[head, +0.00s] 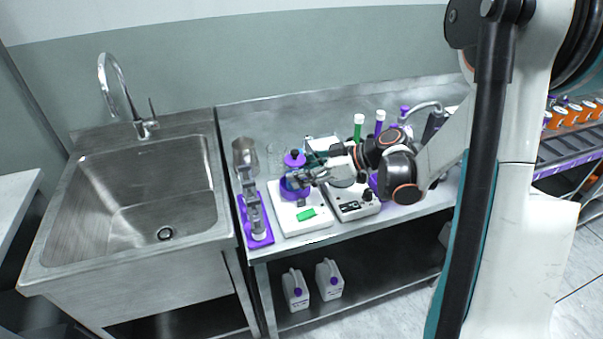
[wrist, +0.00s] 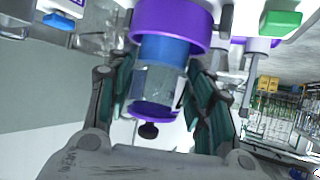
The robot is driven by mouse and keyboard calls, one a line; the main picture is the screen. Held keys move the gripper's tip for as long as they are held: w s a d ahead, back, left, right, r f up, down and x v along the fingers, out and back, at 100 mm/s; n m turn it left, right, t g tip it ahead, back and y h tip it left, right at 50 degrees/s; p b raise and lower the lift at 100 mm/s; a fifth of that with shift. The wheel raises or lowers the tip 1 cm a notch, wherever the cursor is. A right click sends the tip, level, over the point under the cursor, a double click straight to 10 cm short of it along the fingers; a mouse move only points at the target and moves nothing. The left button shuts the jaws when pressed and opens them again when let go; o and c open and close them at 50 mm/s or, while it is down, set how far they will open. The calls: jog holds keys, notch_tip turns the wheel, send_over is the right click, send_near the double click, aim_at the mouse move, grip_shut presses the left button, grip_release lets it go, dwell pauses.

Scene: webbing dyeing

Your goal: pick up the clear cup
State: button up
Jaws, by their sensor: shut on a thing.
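The clear cup (wrist: 157,82) is see-through and sits between the two fingers of my gripper (wrist: 162,88) in the wrist view. A blue band shows at its upper end in that picture and a purple rim below it. My gripper is shut on it. A wide purple ring-shaped vessel (wrist: 172,22) is just beyond the cup; whether they touch is unclear. In the head view my gripper (head: 314,177) is over the white devices on the steel bench, beside the purple vessel (head: 289,190). The cup itself is hard to make out there.
A white device with a green patch (head: 307,214) and a second white device (head: 353,207) stand close below. A purple-based stand (head: 256,225) is left of them, with clear glassware (head: 275,156) behind. Green- and purple-capped tubes (head: 358,125) stand behind. The sink (head: 145,195) is empty.

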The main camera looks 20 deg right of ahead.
notch_tip(320, 180, up, 19)
jog(key=p, duration=0.6)
jog(key=shift+p, duration=0.35)
jog(key=shift+c, duration=0.2)
jog(key=f+m+t+h, duration=0.1)
jog(key=f, duration=0.1)
jog(key=w+a+f+m+t+h, duration=0.1)
jog(key=m, duration=0.1)
jog(key=w+f+m+t+h, duration=0.1)
jog(key=f, duration=0.1)
jog(key=shift+a+f+m+t+h, duration=0.15)
jog(key=shift+f+m+t+h, duration=0.15)
jog(key=shift+m+h, duration=0.1)
jog(key=shift+w+f+m+t+h, duration=0.15)
jog(key=shift+f+m+t+h, duration=0.25)
jog(key=shift+m+h, duration=0.45)
jog(key=shift+r+m+h, duration=0.1)
jog(key=shift+m+h, duration=0.45)
jog(key=shift+m, duration=0.1)
